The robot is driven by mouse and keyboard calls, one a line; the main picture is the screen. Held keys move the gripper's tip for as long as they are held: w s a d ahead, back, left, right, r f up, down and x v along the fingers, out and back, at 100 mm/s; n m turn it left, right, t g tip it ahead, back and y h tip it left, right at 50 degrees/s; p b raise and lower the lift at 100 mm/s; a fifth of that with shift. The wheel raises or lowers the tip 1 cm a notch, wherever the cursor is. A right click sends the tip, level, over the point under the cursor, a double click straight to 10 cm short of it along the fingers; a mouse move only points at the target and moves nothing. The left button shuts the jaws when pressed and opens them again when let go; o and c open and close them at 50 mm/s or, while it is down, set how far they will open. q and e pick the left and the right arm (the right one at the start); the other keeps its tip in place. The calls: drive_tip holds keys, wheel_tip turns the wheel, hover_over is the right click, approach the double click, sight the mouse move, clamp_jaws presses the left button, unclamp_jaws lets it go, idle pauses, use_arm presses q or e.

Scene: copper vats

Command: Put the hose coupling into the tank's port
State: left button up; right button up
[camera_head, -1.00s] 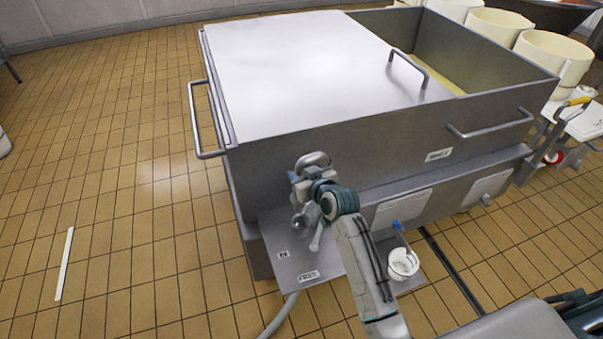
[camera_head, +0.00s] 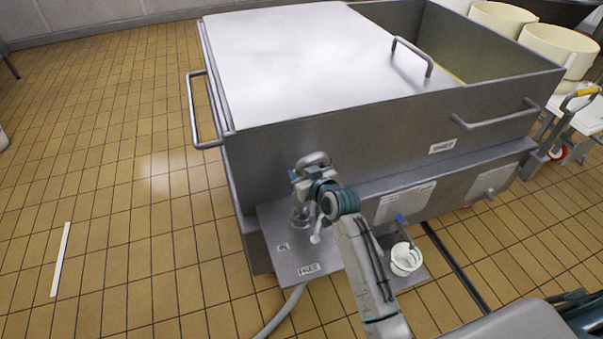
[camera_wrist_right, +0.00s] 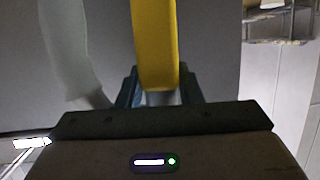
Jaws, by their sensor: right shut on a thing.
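My right gripper (camera_head: 305,176) is in front of the tank (camera_head: 270,150), above the grey shelf (camera_head: 262,222) at its foot. In the right wrist view it is shut on the hose coupling, whose yellow part (camera_wrist_right: 155,45) stands between the fingers, with some bare metal below it. In the head view the coupling is mostly hidden by the gripper and arm. A metal fitting (camera_head: 301,218), apparently the port, stands on the shelf by a label marked IN, just below the gripper. Whether the coupling touches it I cannot tell. My left gripper is out of view.
A grey hose (camera_head: 280,315) runs from under the shelf onto the floor. A white cup (camera_head: 405,259) with a blue-handled tool stands right of my arm. The tank has a protruding handle (camera_head: 191,112) at left. The tiled floor (camera_head: 110,220) at left is mostly clear.

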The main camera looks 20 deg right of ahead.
drive_tip(key=shift+f+b, duration=0.35)
drive_tip(key=shift+f, duration=0.4)
drive_tip(key=shift+f+b, duration=0.8)
drive_tip(key=shift+f, duration=0.25)
drive_tip(key=shift+f+b, duration=0.6)
drive_tip(key=shift+f, duration=0.65)
idle(0.4)
